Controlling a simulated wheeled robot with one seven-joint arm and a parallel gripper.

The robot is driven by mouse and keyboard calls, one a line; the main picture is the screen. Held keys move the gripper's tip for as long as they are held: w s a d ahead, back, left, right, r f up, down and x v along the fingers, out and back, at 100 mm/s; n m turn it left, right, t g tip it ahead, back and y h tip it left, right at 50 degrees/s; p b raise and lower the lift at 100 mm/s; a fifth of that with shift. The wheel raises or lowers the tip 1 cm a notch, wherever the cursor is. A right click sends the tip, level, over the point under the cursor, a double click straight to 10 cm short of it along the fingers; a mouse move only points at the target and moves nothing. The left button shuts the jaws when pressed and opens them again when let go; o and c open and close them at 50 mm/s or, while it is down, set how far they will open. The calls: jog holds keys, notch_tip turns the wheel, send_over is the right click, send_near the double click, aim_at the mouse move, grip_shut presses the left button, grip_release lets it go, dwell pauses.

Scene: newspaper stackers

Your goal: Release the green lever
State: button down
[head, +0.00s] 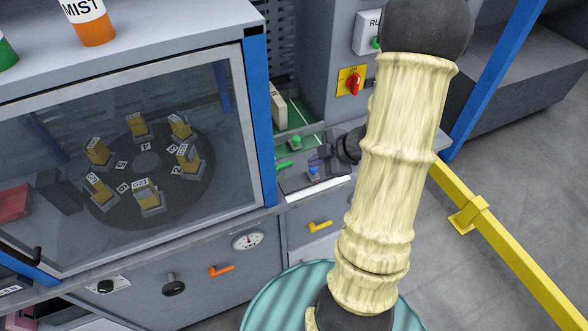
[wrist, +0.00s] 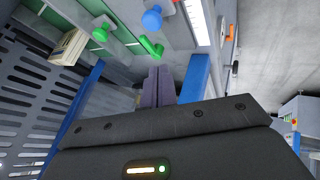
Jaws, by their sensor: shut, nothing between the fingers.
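The green lever (head: 284,165) projects from the machine's side panel, to the right of the blue post. In the wrist view the green lever (wrist: 151,46) lies just beyond my fingertips. My gripper (wrist: 159,70) is shut, with its two dark fingers together and nothing between them. In the head view my gripper (head: 318,158) is at the panel, a little to the right of the lever. I cannot tell whether the fingertips touch the lever.
A green knob (head: 296,143) and a blue knob (head: 313,173) sit close to the lever. A stack of papers (head: 279,107) stands behind. A blue post (head: 258,110) is at the left. Yellow (head: 320,226) and orange (head: 222,270) handles are lower down.

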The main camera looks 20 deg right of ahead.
aim_at(293, 181)
jog(key=shift+s+d+f+n+g, duration=0.1)
jog(key=shift+s+d+n+g, duration=0.1)
jog(key=shift+s, duration=0.35)
jog(key=shift+s+d+f+n+g, duration=0.1)
jog(key=shift+s+n, duration=0.1)
jog(key=shift+s, duration=0.3)
jog(key=shift+w+a, duration=0.1)
jog(key=b+x, duration=0.3)
jog(key=x, duration=0.7)
jog(key=shift+f, duration=0.25)
jog(key=w, duration=0.1)
jog(key=w+p, duration=0.2)
jog(key=shift+w+r, duration=0.25)
jog(key=shift+w, duration=0.05)
jog(key=shift+w+f, duration=0.1)
jog(key=shift+w, duration=0.2)
jog(key=shift+s, duration=0.2)
jog(key=shift+w, duration=0.1)
